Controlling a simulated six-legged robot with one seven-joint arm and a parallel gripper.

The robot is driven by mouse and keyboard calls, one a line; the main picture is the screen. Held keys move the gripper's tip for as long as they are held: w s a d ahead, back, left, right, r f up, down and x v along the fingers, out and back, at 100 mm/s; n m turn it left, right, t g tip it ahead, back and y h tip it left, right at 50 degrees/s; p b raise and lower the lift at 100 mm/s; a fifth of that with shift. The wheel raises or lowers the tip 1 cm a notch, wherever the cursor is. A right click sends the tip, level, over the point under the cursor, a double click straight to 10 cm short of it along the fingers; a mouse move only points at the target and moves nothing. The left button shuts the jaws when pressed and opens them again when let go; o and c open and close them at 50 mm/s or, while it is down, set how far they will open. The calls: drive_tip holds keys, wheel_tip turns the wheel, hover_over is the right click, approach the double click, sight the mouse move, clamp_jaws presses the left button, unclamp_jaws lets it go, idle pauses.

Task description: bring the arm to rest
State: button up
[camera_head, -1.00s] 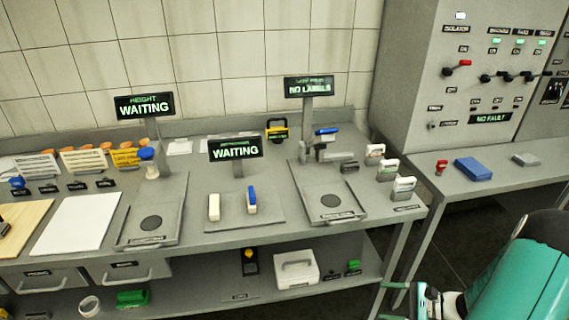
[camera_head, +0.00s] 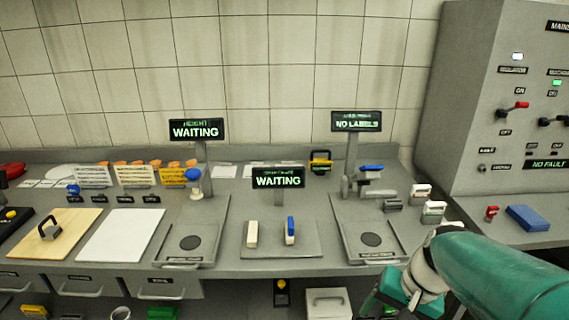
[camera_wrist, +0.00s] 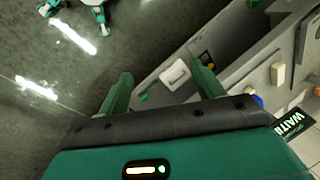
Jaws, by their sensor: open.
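My teal arm (camera_head: 490,275) reaches in from the lower right in the head view. My gripper (camera_head: 388,298) is at the bottom of that view, in front of the bench's lower front edge and the right-hand plate. Its fingertips are partly cut off or hard to make out there. In the wrist view my gripper (camera_wrist: 162,76) has its two green fingers spread apart with nothing between them. Beyond them the dark floor (camera_wrist: 60,90) and a white box (camera_wrist: 174,74) on the lower shelf show, tilted in the picture.
The grey bench (camera_head: 330,262) runs across the head view, close behind my gripper. It carries display signs, plates, two upright blocks and a wooden board (camera_head: 75,225). A control cabinet (camera_head: 480,120) and a blue block (camera_head: 528,218) stand at the right. Open floor shows in the wrist view.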

drive_tip(key=s+a+r+n+t+h, duration=0.3)
drive_tip(key=s+a+r+n+t, duration=0.1)
drive_tip(key=r, duration=0.4)
drive_tip(key=shift+s+a+r+n, duration=0.2)
drive_tip(key=shift+s+n, duration=0.2)
drive_tip(key=shift+s, duration=0.5)
